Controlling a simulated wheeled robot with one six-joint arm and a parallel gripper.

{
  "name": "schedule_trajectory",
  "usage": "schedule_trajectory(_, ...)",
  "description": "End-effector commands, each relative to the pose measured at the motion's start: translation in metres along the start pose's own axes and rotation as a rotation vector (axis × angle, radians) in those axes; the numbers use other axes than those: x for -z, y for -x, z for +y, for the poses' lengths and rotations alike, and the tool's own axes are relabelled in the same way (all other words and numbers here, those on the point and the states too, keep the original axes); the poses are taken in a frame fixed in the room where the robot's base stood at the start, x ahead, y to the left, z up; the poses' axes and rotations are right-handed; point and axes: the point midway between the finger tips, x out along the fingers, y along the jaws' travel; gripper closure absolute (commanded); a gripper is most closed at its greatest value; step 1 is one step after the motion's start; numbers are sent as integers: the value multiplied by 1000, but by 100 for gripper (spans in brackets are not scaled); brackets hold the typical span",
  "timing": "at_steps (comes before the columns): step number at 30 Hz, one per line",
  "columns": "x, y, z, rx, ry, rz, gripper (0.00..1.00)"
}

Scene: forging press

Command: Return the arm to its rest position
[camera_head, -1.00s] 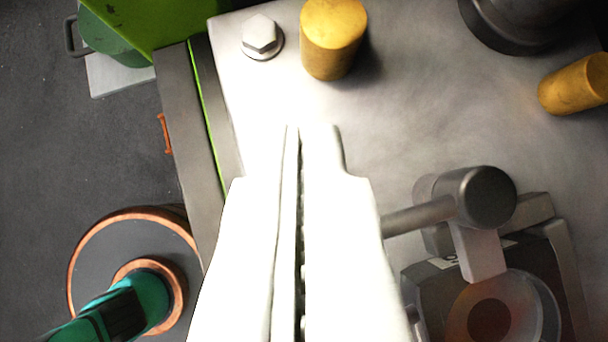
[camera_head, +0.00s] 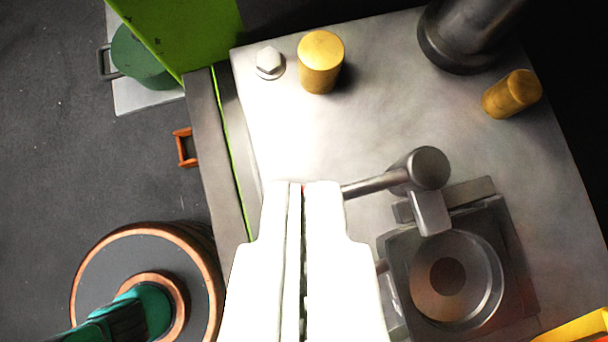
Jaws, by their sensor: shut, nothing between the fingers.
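My gripper (camera_head: 303,185) shows at the bottom middle of the view, bright white, with its two fingers closed together and nothing between them. It is over the left part of the grey metal press bed (camera_head: 390,110), apart from the things on it. To its right stands a die block (camera_head: 515,290) with a round recess (camera_head: 455,280). A grey cylinder-headed bar (camera_head: 425,168) lies beside the die, its rod reaching left behind my gripper's edge.
Two yellow pegs (camera_head: 320,62) (camera_head: 512,93), a hex bolt (camera_head: 269,62) and a thick column (camera_head: 465,35) stand on the bed. A copper-rimmed disc (camera_head: 100,270) with a teal part is lower left. A green panel (camera_head: 185,30) is upper left.

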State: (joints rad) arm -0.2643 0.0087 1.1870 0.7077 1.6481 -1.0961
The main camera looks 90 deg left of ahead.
Motion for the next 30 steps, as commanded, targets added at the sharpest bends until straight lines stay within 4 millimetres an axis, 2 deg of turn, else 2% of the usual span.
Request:
schedule_trajectory(4, -6, 3, -2, -33, -27, 0, 100)
schedule_trajectory(8, -23, 11, -8, -128, -112, 2, 100)
schedule_trajectory(20, -115, 40, -38, -552, -435, 62, 100)
schedule_trajectory(30, -201, 59, -81, -895, -614, 182, 100)
